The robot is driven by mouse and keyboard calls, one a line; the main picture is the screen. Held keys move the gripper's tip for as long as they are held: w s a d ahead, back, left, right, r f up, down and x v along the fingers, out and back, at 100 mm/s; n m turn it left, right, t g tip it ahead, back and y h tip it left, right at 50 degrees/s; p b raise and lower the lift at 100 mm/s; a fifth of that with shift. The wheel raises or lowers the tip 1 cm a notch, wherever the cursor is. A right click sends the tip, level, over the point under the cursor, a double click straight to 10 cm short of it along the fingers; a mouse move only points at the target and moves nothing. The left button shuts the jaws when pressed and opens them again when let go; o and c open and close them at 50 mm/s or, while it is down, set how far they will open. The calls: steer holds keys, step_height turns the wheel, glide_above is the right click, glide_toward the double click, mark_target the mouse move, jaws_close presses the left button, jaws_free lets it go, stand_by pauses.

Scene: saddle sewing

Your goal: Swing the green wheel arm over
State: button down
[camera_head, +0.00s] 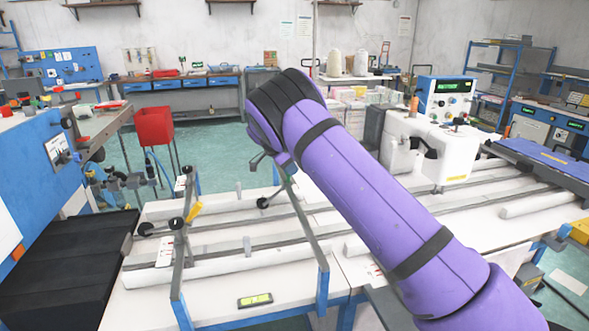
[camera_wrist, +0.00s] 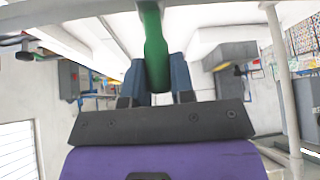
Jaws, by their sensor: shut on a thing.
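The green wheel arm (camera_wrist: 153,40) runs down from the top middle of the wrist view to my gripper. My gripper (camera_wrist: 157,82) is shut on it, with one blue finger on each side of the green bar. In the head view, my purple arm reaches over the white table (camera_head: 225,300) and its wrist end hides most of the gripper and the held part. A grey-green bar frame (camera_head: 308,228) slopes down from beneath my wrist to the table's front edge. I cannot tell where the green arm's wheel is.
A similar frame (camera_head: 181,255) with black knobs stands to the left. A white sewing machine (camera_head: 430,145) stands to the right. Long white rails (camera_head: 210,268) cross the table. A black padded bench (camera_head: 70,265) is at lower left, and a red bin (camera_head: 153,126) stands behind.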

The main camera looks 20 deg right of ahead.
steer(key=shift+a+r+h, duration=0.1)
steer(key=shift+a+h, duration=0.4)
steer(key=shift+h, duration=0.3)
steer(key=c, duration=1)
jaws_free()
steer(key=shift+o, duration=0.2)
steer(key=shift+a, duration=0.15)
steer(key=v, duration=1)
steer(key=shift+a+r, duration=0.2)
steer(key=shift+r, duration=0.05)
steer(key=shift+d+r, duration=0.1)
